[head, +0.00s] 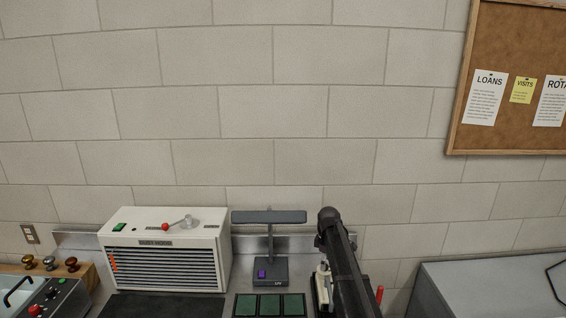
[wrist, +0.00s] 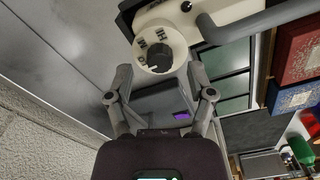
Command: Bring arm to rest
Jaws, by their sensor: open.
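My gripper (wrist: 160,74) shows in the wrist view with its two fingers spread apart and nothing held between them. A white device with a dark round dial (wrist: 160,54) appears beyond the fingertips; I cannot tell how far off it is. In the head view my dark arm (head: 345,265) rises from the bottom edge, right of the middle, in front of the wall. My gripper cannot be made out in the head view. The arm partly hides a white device (head: 322,288) on the bench.
A white louvred hood (head: 166,250) stands left on the bench. A lamp stand (head: 270,268) with a purple button is beside it, behind green panels (head: 270,305). A grey cabinet (head: 480,285) is at right, below a cork board (head: 520,110). The wall above the bench is bare.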

